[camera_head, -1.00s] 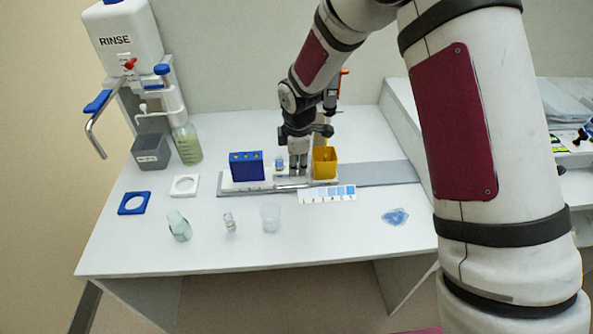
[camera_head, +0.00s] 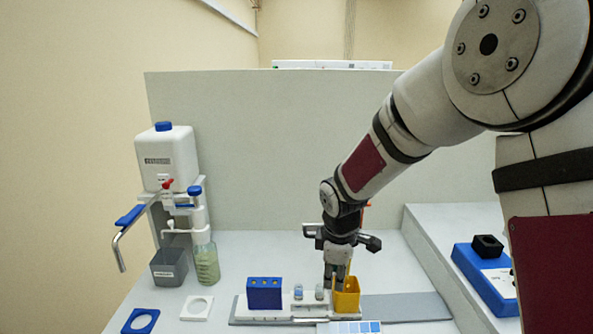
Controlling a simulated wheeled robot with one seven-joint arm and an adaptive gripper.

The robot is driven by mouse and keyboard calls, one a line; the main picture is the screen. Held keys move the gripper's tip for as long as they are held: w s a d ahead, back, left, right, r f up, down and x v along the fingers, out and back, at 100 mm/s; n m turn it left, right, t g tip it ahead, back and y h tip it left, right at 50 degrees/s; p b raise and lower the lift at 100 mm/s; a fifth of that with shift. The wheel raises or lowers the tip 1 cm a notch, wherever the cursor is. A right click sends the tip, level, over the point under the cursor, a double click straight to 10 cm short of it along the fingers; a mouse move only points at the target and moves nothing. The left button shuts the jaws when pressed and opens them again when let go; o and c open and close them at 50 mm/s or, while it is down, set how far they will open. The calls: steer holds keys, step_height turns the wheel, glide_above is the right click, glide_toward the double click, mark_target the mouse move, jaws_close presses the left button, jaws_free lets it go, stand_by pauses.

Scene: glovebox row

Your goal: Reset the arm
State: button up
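My gripper (camera_head: 337,281) points down at the left side of the yellow bin (camera_head: 347,297), over the white rack board on the table. Its fingers look close together, but I cannot tell whether they are shut or hold anything. The fingertips are partly hidden beside the bin. My arm reaches in from the upper right, bent downward at the wrist.
A blue block (camera_head: 264,293) and small vials (camera_head: 298,292) stand left of my gripper. A rinse jug (camera_head: 168,158), a bottle (camera_head: 206,263) and a grey bin (camera_head: 169,267) are at the left. A blue box (camera_head: 487,277) sits on the right ledge. A panel (camera_head: 270,160) stands behind.

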steer(key=s+d+r+m+t, duration=0.1)
steer(key=s+d+r+m, duration=0.3)
steer(key=s+r, duration=0.35)
steer(key=s+d+r+m, duration=0.35)
steer(key=s+r, duration=0.25)
steer(key=r, duration=0.2)
steer(key=s+d+r+m, duration=0.1)
steer(key=s+m, duration=0.3)
steer(key=s, duration=0.4)
steer(key=s+d+r+m+t, duration=0.1)
steer(key=s+r+m, duration=0.1)
steer(key=s, duration=0.6)
steer(key=shift+d+m, duration=0.25)
steer(key=shift+m, duration=0.6)
